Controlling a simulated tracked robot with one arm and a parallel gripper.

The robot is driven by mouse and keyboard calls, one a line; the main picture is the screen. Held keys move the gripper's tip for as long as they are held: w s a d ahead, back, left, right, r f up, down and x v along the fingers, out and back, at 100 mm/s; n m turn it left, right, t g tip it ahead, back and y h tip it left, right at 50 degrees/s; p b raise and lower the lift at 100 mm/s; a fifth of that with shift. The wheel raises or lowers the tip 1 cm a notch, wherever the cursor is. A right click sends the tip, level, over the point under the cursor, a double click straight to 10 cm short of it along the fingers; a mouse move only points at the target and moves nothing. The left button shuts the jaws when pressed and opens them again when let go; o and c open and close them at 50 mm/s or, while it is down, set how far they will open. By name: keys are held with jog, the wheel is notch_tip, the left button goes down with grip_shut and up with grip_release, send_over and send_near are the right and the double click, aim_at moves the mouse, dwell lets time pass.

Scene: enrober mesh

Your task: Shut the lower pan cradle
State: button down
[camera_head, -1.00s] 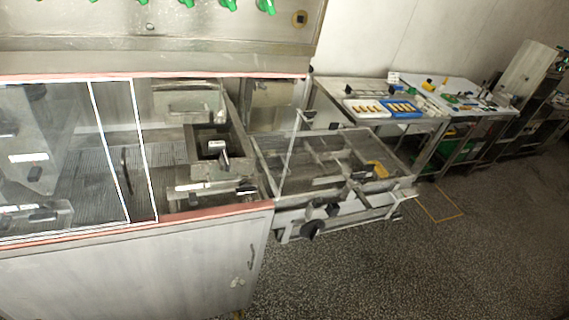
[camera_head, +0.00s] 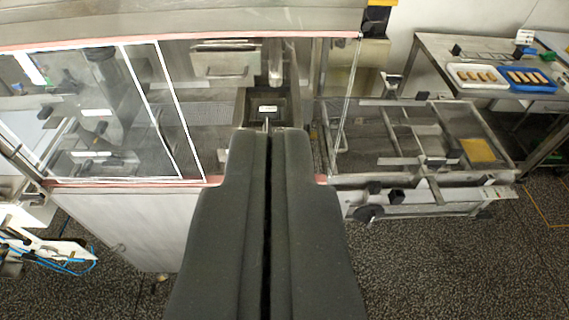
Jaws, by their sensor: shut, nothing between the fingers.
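My gripper (camera_head: 270,140) is shut and empty, its two dark fingers reaching up from the bottom middle. Its tips appear in front of the machine's open bay and hide part of it. A metal frame (camera_head: 430,182) with cross bars and dark knobs stands out at the right of the glazed machine, to the right of my gripper. It may be the lower pan cradle, but no label confirms this. A dark open box (camera_head: 254,106) with a small white label shows inside the bay, just beyond the fingertips. Contact with the fingertips cannot be told.
Sliding glass panels (camera_head: 160,110) cover the machine's left part, above a pale cabinet front (camera_head: 130,225). A yellow piece (camera_head: 478,150) lies at the frame's right end. A steel table (camera_head: 440,50) behind holds a white tray (camera_head: 455,85) and a blue tray (camera_head: 540,88). Speckled floor (camera_head: 440,265) in front is clear.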

jog(key=shift+s+d, duration=0.1)
jog(key=w+f+m+t+y, duration=0.15)
jog(key=w+f+m, duration=0.35)
jog(key=w+f, duration=1.4)
jog(key=w+a+f+m+t+h+b, duration=0.1)
jog(key=w+a+f+m+t, duration=0.1)
jog(key=f+m, duration=0.8)
jog(key=w+a+f+m+t+h+b, duration=0.1)
jog(key=w+a+f+m, duration=0.15)
jog(key=f, duration=1.45)
jog(key=w+d+r+p, duration=0.1)
jog(key=w+r, duration=0.2)
jog(key=w, duration=0.9)
jog(key=shift+w+m, duration=0.35)
